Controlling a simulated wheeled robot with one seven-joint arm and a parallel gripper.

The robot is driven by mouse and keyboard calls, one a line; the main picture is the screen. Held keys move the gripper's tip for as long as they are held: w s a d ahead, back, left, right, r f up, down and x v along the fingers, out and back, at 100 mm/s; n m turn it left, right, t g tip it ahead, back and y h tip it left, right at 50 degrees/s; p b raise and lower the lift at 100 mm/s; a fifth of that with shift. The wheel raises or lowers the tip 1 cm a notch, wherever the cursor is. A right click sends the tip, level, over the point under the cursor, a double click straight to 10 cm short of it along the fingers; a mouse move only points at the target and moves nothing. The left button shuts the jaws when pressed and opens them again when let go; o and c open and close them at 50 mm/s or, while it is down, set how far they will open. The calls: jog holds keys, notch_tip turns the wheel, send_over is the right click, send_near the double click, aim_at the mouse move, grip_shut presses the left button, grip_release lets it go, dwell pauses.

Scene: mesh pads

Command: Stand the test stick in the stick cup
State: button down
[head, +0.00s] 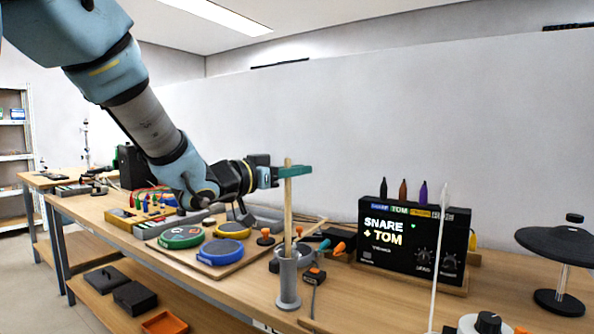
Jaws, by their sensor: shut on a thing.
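The test stick (287,215) is a thin pale wooden rod that stands upright. The stick cup (288,285) is a narrow grey cylinder on a round base near the front edge of the bench. The stick's lower end is inside the cup's mouth; how deep it reaches is hidden by the cup wall. My gripper (290,172), with green fingers, is shut on the stick near its top, well above the cup.
A board with green, blue and yellow round pads (219,251) lies left of the cup. A black box with a lit display (413,240) stands to the right. A thin white rod (438,260) rises in front of it. Small tools and orange-tipped items crowd behind the cup.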

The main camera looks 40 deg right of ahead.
jog(key=c, duration=0.8)
grip_release()
jog(key=shift+a, duration=0.1)
jog(key=a+b, duration=0.1)
jog(key=a, duration=0.9)
jog(key=shift+a, duration=0.35)
